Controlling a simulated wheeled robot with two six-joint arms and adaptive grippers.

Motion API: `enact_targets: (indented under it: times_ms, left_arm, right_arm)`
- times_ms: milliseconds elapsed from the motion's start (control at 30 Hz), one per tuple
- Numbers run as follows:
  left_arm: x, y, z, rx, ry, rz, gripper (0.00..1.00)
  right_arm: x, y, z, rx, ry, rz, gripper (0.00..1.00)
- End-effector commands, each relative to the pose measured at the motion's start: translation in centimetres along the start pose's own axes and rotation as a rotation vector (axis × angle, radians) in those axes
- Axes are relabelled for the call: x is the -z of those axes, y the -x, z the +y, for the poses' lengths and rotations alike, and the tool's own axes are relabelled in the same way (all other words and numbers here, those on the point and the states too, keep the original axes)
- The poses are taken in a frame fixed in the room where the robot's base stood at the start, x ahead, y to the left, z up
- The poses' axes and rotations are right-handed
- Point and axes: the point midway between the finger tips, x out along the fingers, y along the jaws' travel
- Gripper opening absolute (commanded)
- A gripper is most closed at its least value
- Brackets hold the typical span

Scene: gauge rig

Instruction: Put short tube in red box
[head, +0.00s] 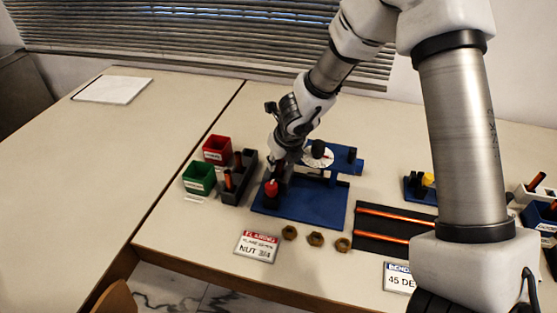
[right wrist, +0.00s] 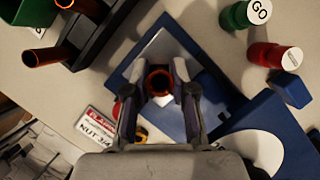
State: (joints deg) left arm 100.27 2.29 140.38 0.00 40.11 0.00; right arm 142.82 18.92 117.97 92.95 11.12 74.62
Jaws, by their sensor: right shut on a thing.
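My right gripper (head: 276,178) is low over the blue gauge base, pointing down. In the right wrist view its fingers (right wrist: 160,90) are shut on a short copper tube (right wrist: 159,82), seen end-on as a ring. In the head view the gripper hides most of this tube. The red box (head: 217,150) stands to the left of the gripper, behind the green box (head: 199,178). A black rack (head: 243,172) with upright copper tubes stands between the boxes and the gripper; it also shows in the right wrist view (right wrist: 100,40). My left gripper is not in view.
The blue gauge base (head: 325,208) carries a white dial (head: 317,157). A red knob-like part (head: 271,188) is close to the gripper. Brass nuts (head: 315,239), a flaring card (head: 257,246) and a dark tube tray (head: 372,238) lie in front. The left table is mostly clear.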

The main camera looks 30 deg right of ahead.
Motion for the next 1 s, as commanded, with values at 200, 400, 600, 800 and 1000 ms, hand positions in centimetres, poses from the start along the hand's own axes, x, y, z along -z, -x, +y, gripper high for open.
enact_targets:
  times_ms: [200,400,600,800,1000]
  left_arm:
    - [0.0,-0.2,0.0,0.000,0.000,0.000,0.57]
    - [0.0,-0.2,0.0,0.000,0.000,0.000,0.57]
    - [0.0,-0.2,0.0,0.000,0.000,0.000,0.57]
    - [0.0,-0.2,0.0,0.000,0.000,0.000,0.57]
    - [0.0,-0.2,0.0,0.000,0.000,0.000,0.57]
  right_arm:
    - [0.2,0.0,0.2,0.000,0.001,0.000,0.00]
    - [0.2,0.1,0.2,0.000,0.000,0.000,0.00]
    - [0.2,0.1,0.2,0.000,0.000,0.000,0.54]
    - [0.2,0.1,0.2,0.000,0.000,-0.001,0.54]
    - [0.0,2.2,0.2,0.000,-0.002,-0.006,0.54]
